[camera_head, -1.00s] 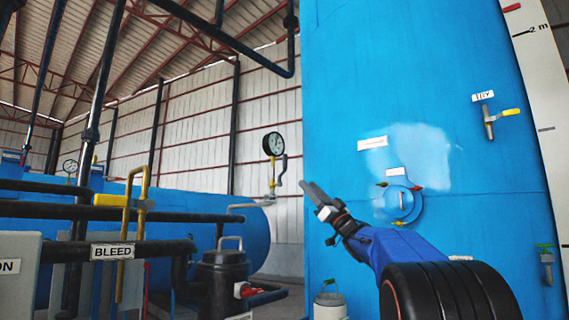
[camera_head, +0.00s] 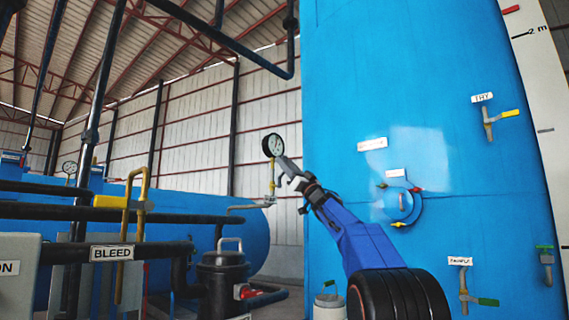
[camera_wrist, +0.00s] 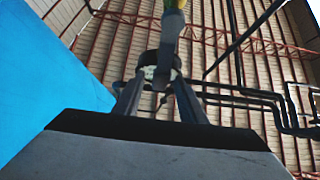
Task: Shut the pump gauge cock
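The pump gauge (camera_head: 273,145), a round white dial with a black rim, stands on a thin brass stem (camera_head: 272,181) left of the blue tank in the head view. My gripper (camera_head: 283,171) overlaps the area just right of the stem and below the dial, hiding the cock's grey curved lever there. In the wrist view my gripper (camera_wrist: 158,74) has its two fingers apart. A grey bar (camera_wrist: 169,38) with a yellow end rises beyond and between the fingertips; it is probably the lever. I cannot tell whether the fingers touch it.
The tall blue tank (camera_head: 400,70) fills the right side, with a round port (camera_head: 402,203) and labelled valves. A BLEED pipe (camera_head: 112,253) and yellow handle (camera_head: 133,201) stand at left. A dark canister (camera_head: 222,275) stands below the gauge.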

